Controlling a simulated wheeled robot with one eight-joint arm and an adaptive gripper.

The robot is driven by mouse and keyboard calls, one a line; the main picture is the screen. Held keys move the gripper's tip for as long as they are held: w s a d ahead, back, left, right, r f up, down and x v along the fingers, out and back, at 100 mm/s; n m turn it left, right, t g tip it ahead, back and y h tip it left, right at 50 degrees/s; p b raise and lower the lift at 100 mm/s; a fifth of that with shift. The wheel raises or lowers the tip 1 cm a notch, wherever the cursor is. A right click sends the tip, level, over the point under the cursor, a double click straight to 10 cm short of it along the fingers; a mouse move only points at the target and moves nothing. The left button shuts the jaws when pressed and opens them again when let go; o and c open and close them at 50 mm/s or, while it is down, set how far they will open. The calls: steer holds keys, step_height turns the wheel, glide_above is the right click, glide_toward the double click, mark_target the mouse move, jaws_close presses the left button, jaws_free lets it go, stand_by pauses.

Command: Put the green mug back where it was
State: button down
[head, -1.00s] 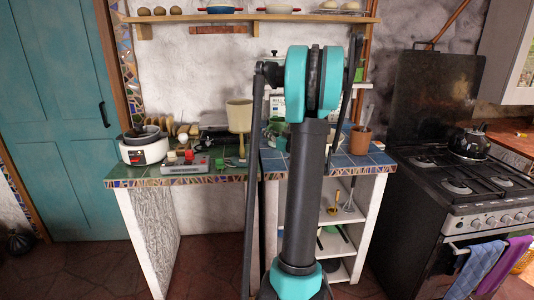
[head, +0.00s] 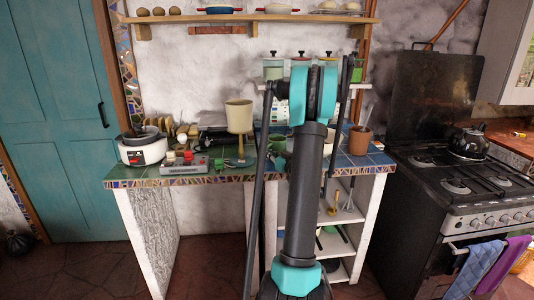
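A small green mug-like shape (head: 278,144) shows on the tiled counter (head: 225,179), just left of my arm. My arm rises through the middle of the head view and covers part of this area. Another small green patch sits just below it, partly covered, and I cannot tell whether it is a separate item. My gripper is hidden behind my own arm links, so I cannot see its fingers or whether it holds anything.
A white cooker (head: 144,150), a grey scale-like device (head: 184,166) and a cream lamp-like item (head: 239,117) stand left on the counter. A brown pot (head: 360,141) stands right of my arm. The black stove (head: 450,185) is further right. Canisters (head: 273,69) line a shelf above.

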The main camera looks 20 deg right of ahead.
steer(key=c, duration=2.1)
jaws_free()
steer(key=shift+f, duration=0.15)
steer(key=o, duration=0.5)
steer(key=shift+c, duration=0.2)
